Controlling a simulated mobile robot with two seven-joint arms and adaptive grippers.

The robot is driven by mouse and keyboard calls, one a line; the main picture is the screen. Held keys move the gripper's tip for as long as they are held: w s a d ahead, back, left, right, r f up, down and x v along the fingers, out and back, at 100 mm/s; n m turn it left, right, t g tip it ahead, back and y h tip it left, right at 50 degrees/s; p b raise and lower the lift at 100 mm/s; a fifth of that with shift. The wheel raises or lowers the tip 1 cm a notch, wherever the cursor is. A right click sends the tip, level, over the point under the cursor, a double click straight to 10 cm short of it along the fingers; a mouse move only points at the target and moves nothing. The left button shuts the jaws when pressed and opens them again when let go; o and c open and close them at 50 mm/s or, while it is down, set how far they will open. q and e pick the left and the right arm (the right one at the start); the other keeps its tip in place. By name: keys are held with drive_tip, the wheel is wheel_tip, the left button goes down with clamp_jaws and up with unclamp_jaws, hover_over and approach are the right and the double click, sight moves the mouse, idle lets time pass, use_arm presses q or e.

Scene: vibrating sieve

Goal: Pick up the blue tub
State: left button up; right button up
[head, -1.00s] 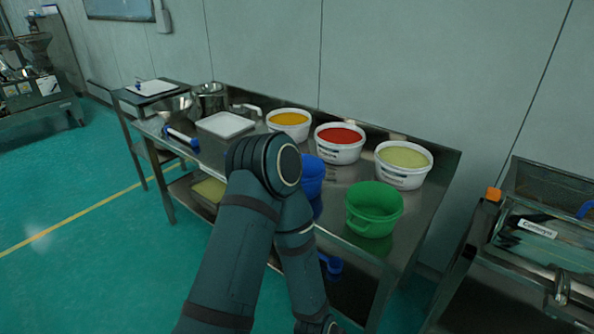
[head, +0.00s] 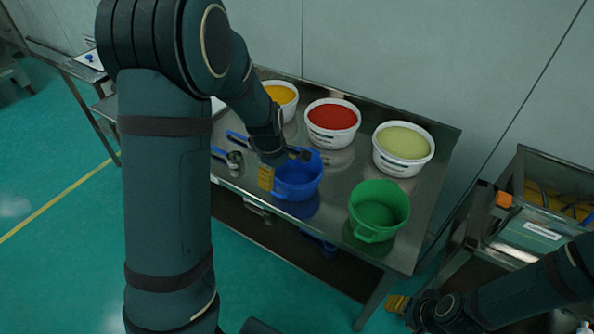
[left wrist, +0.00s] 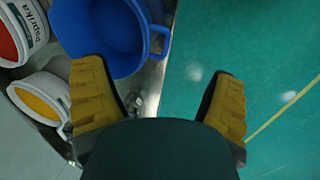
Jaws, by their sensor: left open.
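The blue tub (head: 299,184) stands upright on the metal table, left of the green tub (head: 379,205). My left gripper (head: 284,166) is over the tub's near left rim, with one yellow finger pad outside it. The blue tub also shows in the left wrist view (left wrist: 100,35), with its loop handle toward the right, ahead of my open left gripper (left wrist: 160,92). The fingers hold nothing; whether one touches the rim I cannot tell. My right gripper (head: 402,304) is low at the lower right, partly hidden; its jaws are unclear.
White tubs of yellow-orange (head: 282,95), red (head: 332,118) and pale green (head: 404,142) contents stand behind on the table. A blue-handled tool (head: 232,150) lies to the left. A metal machine (head: 543,215) stands at the right. My left arm hides much of the left side.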

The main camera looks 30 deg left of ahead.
use_arm(q)
drive_tip(key=w+f+b, duration=0.1)
drive_tip(key=f, duration=0.3)
drive_tip(key=w+f+b, duration=0.1)
drive_tip(key=f, duration=0.3)
drive_tip(key=w+a+f+b, duration=0.1)
drive_tip(key=f, duration=0.4)
drive_tip(key=shift+f+b, duration=0.1)
drive_tip(key=shift+b, duration=0.2)
drive_tip(key=c, duration=1.4)
